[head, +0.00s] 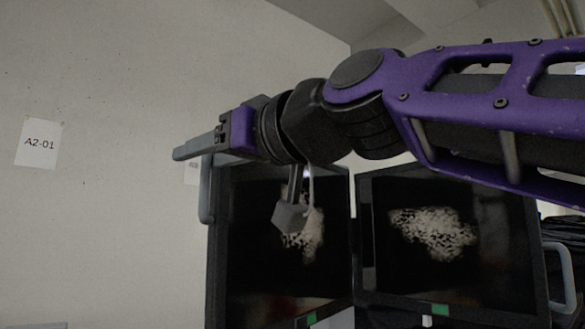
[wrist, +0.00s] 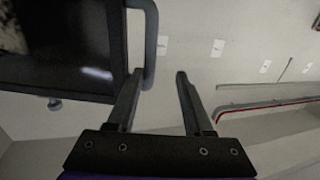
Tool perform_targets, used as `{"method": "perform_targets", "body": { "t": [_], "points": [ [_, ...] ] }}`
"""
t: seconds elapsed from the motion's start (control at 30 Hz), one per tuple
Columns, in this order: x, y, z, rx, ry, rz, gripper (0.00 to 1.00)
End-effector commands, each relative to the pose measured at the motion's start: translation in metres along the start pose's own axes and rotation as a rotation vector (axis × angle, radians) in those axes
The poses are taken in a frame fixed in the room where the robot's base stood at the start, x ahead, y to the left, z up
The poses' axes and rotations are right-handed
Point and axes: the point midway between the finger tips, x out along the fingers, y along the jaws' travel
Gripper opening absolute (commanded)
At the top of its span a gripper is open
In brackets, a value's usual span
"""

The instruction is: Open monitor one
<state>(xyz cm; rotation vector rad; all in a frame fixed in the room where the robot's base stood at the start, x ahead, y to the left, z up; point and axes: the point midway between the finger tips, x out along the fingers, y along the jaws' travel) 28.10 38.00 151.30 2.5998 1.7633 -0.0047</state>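Two dark monitors stand side by side in the head view, a left monitor (head: 245,265) and a right monitor (head: 385,270); I cannot read which is monitor one. The left monitor has a grey handle (head: 205,193) on its left edge. My gripper (head: 180,154) is at the top of this handle, its far finger not clearly visible. In the wrist view my gripper (wrist: 159,76) is open and empty-looking. The handle (wrist: 151,40) shows there by the left fingertip, its curved end appearing between the fingers; contact cannot be told. The monitor (wrist: 65,50) fills the upper left.
The right monitor has its own grey handle (head: 569,280) on its right edge. A paper sign reading A2-01 (head: 39,142) hangs on the pale wall (head: 110,220) at left. My arm covers the upper right. The space left of the handle looks clear.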

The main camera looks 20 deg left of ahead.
Motion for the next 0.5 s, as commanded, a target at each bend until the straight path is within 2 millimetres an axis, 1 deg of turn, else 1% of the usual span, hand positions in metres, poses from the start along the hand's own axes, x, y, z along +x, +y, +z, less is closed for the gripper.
{"method": "perform_targets", "body": {
  "t": [0.37, 0.5],
  "points": [
    [-0.0003, 0.0015, -0.0005, -0.001, 0.001, 0.003, 0.47],
    [-0.0052, 0.0023, -0.0013, 0.000, 0.003, 0.005, 0.47]
  ]
}}
